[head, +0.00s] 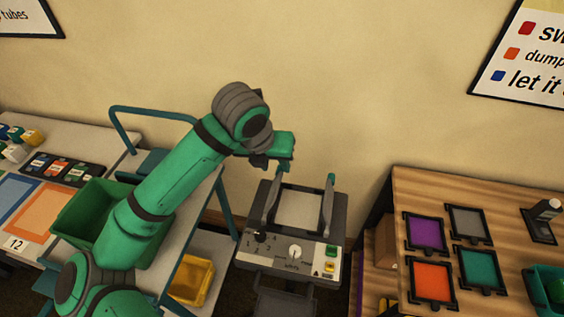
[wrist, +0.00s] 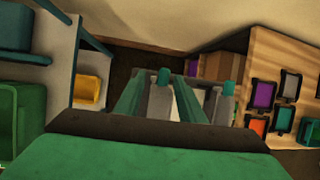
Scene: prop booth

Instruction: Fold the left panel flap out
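The grey panel unit (head: 292,262) stands low near the wall, with a lever, a white knob and a green button on its front. Its left flap (head: 270,205) and right flap (head: 327,210) stand upright on either side of a pale plate (head: 299,210). Each flap has a teal tip. My gripper (head: 279,150) is above the left flap. In the wrist view my gripper (wrist: 158,88) has its two teal fingers apart, with the grey left flap (wrist: 159,104) showing between them. Contact cannot be told. The right flap (wrist: 222,106) is farther right.
A wooden table (head: 400,195) with coloured framed tiles stands at right. At left are a bench with a green bin (head: 82,212), a teal-railed cart (head: 152,112) and a yellow bin (head: 190,282) on its lower shelf. The wall (head: 340,90) is close behind the panel.

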